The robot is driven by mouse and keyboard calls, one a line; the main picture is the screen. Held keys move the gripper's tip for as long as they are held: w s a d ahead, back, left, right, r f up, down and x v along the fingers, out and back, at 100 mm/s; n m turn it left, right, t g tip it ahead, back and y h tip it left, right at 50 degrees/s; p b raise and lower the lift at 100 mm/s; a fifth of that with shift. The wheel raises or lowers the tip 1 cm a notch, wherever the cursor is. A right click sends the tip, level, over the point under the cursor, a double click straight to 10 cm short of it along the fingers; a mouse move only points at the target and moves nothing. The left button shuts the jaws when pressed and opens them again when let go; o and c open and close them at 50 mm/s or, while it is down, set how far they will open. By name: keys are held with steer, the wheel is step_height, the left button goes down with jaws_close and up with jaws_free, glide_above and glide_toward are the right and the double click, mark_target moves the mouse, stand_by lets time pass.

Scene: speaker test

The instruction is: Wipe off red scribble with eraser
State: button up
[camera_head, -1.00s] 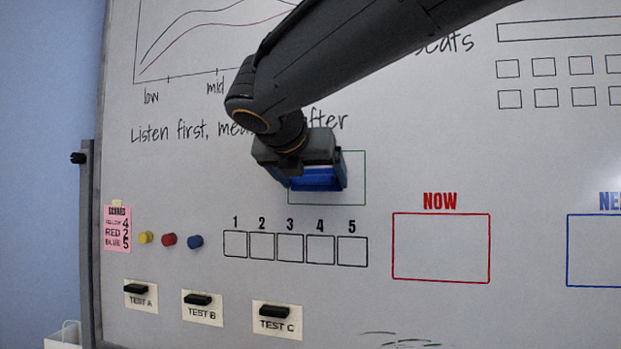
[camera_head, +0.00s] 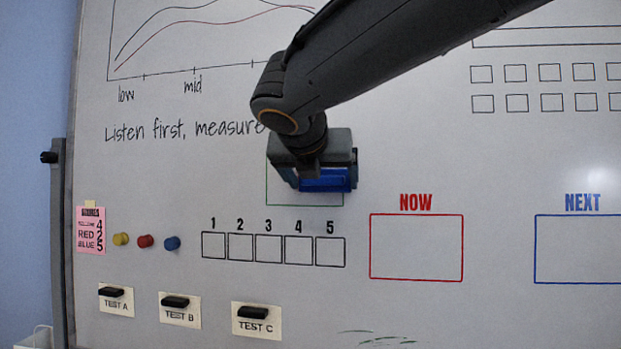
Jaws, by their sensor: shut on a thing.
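My gripper (camera_head: 326,178) is shut on a blue eraser (camera_head: 328,181). It holds the eraser at the whiteboard (camera_head: 520,130), over the right part of a thin green rectangle (camera_head: 280,190). I cannot tell whether the eraser touches the board. My arm crosses from the upper right and hides part of the board. No red scribble shows; the visible part of the green rectangle is blank. Red marks in view are a curve (camera_head: 180,33) on the chart and the NOW box (camera_head: 416,214).
Yellow (camera_head: 121,239), red (camera_head: 145,241) and blue (camera_head: 171,243) magnets stick out at the left by a pink score note (camera_head: 90,232). Black holders (camera_head: 175,301) sit on the TEST labels. Green smudges (camera_head: 385,341) lie at the bottom.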

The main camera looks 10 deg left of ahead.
steer(key=shift+d, duration=0.35)
steer(key=shift+p, duration=0.3)
steer(key=a+p, duration=0.2)
steer(key=a, duration=0.5)
steer(key=shift+w+a+p, duration=0.25)
steer(key=shift+w+p, duration=0.05)
steer(key=s+p, duration=0.1)
steer(key=s, duration=0.5)
steer(key=shift+a, duration=0.2)
stand_by(0.5)
steer(key=shift+s+a, duration=0.1)
steer(key=shift+s, duration=1.4)
